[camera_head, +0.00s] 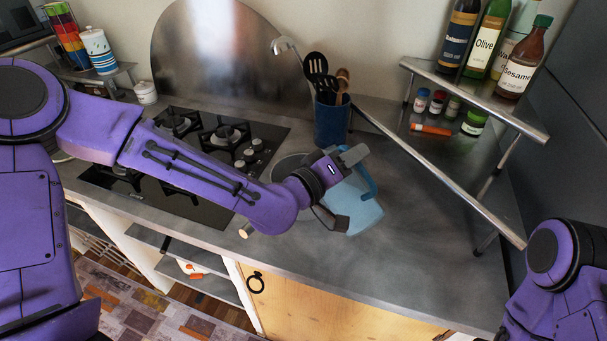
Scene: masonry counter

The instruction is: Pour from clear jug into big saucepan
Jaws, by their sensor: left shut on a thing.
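The clear jug (362,212) is bluish and see-through, with a blue handle on its right. It appears tilted at the end of my left arm, over the counter right of the hob. My left gripper (340,178) is shut on the jug; the fingers hide part of it. A round grey pan, seemingly the big saucepan (284,168), shows just behind my left forearm. Most of it is hidden by the arm, so its contents cannot be seen. What may be its handle end (246,230) shows near the counter's front edge. My right gripper is out of view.
A black gas hob (265,138) lies left of the jug. A blue utensil holder (331,122) stands behind it. A metal rack (470,85) with bottles, and small jars below, stands at the right. The counter (410,245) right of the jug is clear.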

